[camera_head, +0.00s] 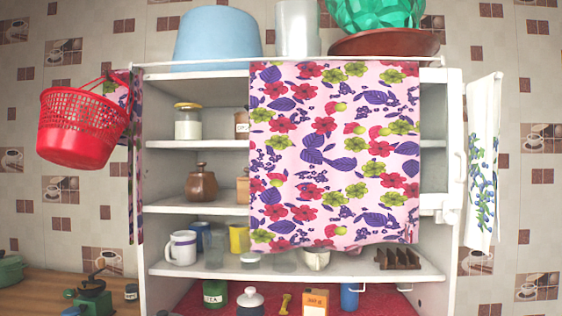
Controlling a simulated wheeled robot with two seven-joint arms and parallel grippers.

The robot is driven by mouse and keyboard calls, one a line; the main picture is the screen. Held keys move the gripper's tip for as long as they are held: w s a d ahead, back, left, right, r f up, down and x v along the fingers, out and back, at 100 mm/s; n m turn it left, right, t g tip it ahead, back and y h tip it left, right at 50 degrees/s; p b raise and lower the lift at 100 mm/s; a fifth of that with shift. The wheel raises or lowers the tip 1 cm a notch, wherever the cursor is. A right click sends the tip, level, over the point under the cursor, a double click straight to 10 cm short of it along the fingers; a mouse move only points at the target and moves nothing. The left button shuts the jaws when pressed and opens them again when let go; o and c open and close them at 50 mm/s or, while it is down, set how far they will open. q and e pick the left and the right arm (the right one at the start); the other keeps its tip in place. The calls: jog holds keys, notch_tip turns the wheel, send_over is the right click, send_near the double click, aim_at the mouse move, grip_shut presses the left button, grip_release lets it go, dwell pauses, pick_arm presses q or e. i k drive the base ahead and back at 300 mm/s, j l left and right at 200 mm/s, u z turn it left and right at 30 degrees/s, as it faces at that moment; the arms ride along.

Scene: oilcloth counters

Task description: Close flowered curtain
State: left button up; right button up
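The flowered curtain (335,150) is pink with red, purple and yellow-green flowers. It hangs from a thin white rod (200,63) across the top of the white shelf unit and covers the middle and right of the upper shelves. The left part of the shelves and a narrow strip at the right are uncovered. A second narrow strip of flowered cloth (136,160) hangs bunched at the unit's left edge. Neither of my grippers is in view.
A red basket (82,127) hangs at the left. Jars, mugs (182,248) and a brown pot (201,186) stand on the shelves. A blue tub (217,38) and brown bowl (385,42) sit on top. A white towel (482,160) hangs right.

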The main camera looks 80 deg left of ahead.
aim_at(335, 152)
jog(key=u, duration=2)
